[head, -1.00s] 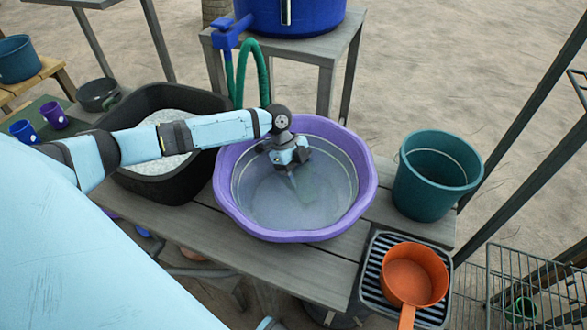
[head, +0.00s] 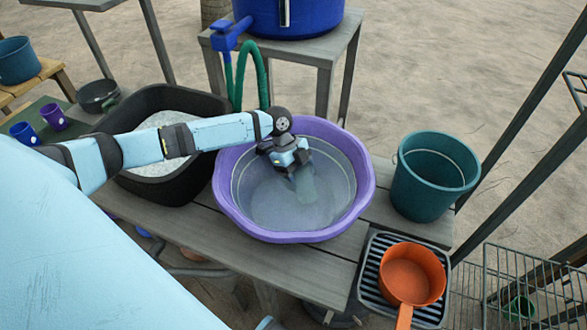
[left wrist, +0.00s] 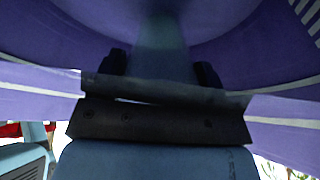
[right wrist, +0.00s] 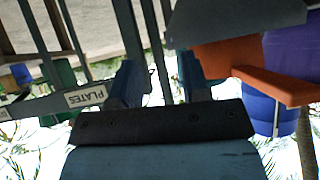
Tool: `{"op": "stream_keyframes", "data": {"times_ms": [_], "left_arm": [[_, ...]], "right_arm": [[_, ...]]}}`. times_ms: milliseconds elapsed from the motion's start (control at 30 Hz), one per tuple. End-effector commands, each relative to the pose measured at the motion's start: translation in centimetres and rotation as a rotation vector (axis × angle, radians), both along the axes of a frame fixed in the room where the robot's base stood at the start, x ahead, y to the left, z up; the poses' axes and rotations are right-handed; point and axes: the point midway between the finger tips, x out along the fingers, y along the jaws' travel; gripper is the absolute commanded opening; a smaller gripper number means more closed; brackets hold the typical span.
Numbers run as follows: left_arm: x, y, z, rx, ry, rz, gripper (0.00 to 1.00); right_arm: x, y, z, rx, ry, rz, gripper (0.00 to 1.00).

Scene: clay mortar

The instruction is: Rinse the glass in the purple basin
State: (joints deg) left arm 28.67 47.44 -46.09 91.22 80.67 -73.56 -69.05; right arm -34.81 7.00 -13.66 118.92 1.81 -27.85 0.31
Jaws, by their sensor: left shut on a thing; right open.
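The purple basin (head: 225,200) stands on the wooden bench, with greyish water inside. My left gripper (head: 292,172) reaches down into the basin, shut on the glass. The glass (head: 305,188) shows as a faint, greenish see-through shape below the fingers, tilted and at least partly in the water. In the left wrist view the glass (left wrist: 162,60) is a pale blurred shape between the two dark fingers (left wrist: 160,75), with the purple basin wall around it. My right gripper (right wrist: 160,85) is open and empty; it does not show in the head view.
A teal bucket (head: 405,195) is to the right. An orange pan (head: 412,275) sits on a ridged rack (head: 370,285) at the front right. A blue barrel with a tap (head: 228,35) stands behind.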

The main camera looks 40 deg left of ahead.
Motion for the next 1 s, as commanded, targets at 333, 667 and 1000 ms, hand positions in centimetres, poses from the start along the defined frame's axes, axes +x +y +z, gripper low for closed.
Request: {"op": "stream_keyframes", "data": {"times_ms": [333, 667, 1000], "left_arm": [[-0.9, 1.6, 0.2, 0.001, -0.001, 0.003, 0.40], [-0.9, 1.6, 0.1, 0.001, 0.000, 0.001, 0.40], [-0.6, 1.1, 0.0, 0.000, 0.000, 0.001, 0.40]], "right_arm": [[0.0, 0.0, 0.7, 0.000, 0.000, 0.000, 0.43], [0.0, 0.0, 1.0, 0.000, -0.001, 0.000, 0.43], [0.0, 0.0, 1.1, 0.000, -0.001, 0.000, 0.43]]}}
